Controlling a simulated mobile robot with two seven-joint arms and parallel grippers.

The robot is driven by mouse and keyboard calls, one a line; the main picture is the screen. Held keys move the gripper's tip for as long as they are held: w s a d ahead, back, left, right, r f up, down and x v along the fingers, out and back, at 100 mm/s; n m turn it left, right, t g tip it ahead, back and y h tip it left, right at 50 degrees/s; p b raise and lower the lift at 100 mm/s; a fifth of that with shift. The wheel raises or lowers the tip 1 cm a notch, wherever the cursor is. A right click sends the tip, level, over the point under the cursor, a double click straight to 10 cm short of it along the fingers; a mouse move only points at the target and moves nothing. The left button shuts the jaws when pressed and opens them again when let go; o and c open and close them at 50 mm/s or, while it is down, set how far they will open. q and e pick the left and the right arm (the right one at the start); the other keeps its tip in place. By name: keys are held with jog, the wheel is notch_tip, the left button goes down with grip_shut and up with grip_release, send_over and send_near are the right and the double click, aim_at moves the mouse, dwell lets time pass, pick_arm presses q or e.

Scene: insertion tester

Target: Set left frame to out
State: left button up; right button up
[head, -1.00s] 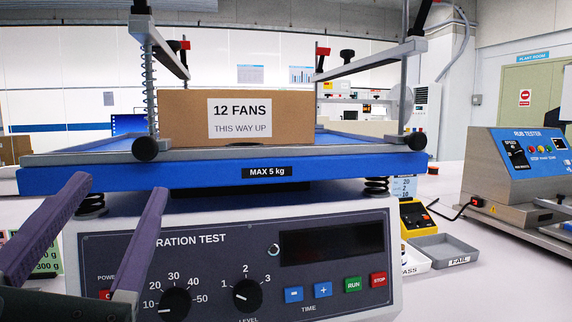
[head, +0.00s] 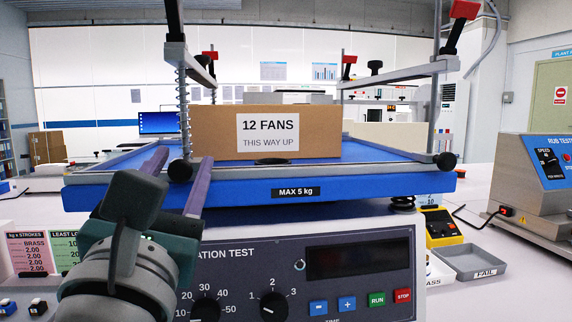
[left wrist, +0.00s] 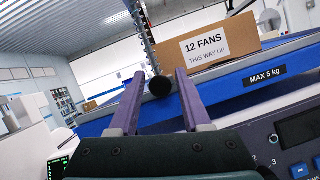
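The left frame (head: 190,66) is a grey bar on upright posts with a spring, at the left of the vibration tester's blue plate (head: 400,187). A round black knob (head: 179,172) sits at its front foot and also shows in the left wrist view (left wrist: 160,86). My left gripper (head: 183,158) is open, with one purple finger on each side of the knob in both views. I cannot tell whether a finger touches it. A cardboard box (head: 215,130) marked 12 FANS stands just right of the left frame. My right gripper is not in view.
The matching right frame (head: 402,67) has its own black knob (head: 445,160). The control panel (head: 350,285) lies below the plate. A yellow device (head: 440,228), a grey FAIL tray (head: 480,258) and the rub tester (head: 535,190) stand to the right.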

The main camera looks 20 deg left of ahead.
pick_arm(q)
grip_shut()
dwell(1.1)
